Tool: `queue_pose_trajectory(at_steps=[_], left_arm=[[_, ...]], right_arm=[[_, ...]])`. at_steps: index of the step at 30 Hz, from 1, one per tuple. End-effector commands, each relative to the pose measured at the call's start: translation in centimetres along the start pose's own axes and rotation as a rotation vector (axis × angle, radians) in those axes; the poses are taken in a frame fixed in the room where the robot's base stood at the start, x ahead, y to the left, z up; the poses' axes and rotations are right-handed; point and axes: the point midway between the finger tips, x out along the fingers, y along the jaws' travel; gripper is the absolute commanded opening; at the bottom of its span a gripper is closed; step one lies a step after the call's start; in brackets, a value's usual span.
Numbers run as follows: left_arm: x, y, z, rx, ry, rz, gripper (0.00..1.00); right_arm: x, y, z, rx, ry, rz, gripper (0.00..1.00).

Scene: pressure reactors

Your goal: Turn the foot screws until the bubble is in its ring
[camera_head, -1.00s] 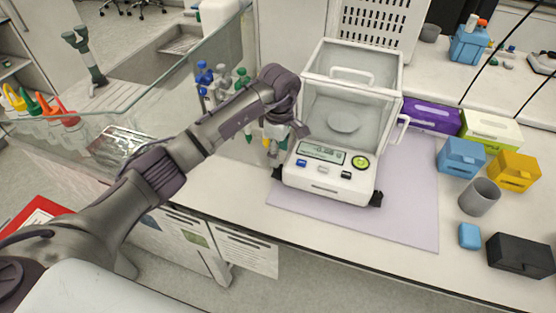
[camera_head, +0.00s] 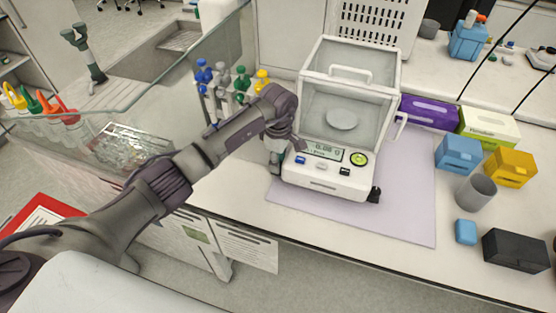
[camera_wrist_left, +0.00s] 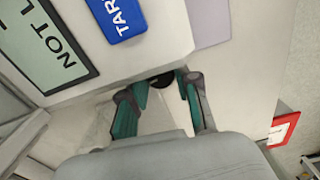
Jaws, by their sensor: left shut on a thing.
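The white balance (camera_head: 322,184) stands on a lilac mat (camera_head: 405,215), with a clear draft shield over its pan. Its round green bubble level (camera_head: 359,159) is at the front right; the bubble's place in the ring is too small to tell. A black foot screw (camera_head: 375,195) shows at the front right corner. My left gripper (camera_head: 275,163) is down at the front left corner, shut on the left foot screw, which the fingers hide in the head view. In the left wrist view the dark foot screw (camera_wrist_left: 162,81) sits between the teal fingertips. My right gripper is not in view.
The display (camera_head: 322,150) and blue TARE button (camera_wrist_left: 122,18) are close to my left gripper. A glass panel and capped bottles (camera_head: 222,85) stand behind the arm. Boxes, a grey cup (camera_head: 476,191) and a black case (camera_head: 515,250) stand on the right. The mat's front is clear.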

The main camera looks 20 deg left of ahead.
Motion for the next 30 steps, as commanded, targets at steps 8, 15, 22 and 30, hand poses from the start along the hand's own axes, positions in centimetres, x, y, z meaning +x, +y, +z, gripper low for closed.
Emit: queue_pose_trajectory(at_steps=[8, 15, 22, 30], left_arm=[[0.2, 0.1, -0.2, -0.062, 0.003, 0.004, 0.0], [0.1, 0.1, -0.1, -0.234, 0.002, 0.003, 0.0], [-0.1, 0.0, -0.1, -0.266, 0.001, 0.001, 0.0], [-0.1, 0.0, -0.1, -0.264, 0.001, 0.001, 0.53]], right_arm=[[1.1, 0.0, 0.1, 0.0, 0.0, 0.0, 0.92], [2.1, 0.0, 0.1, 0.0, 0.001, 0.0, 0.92], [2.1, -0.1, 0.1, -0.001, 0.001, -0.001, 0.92], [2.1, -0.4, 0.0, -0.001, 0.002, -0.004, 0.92]])
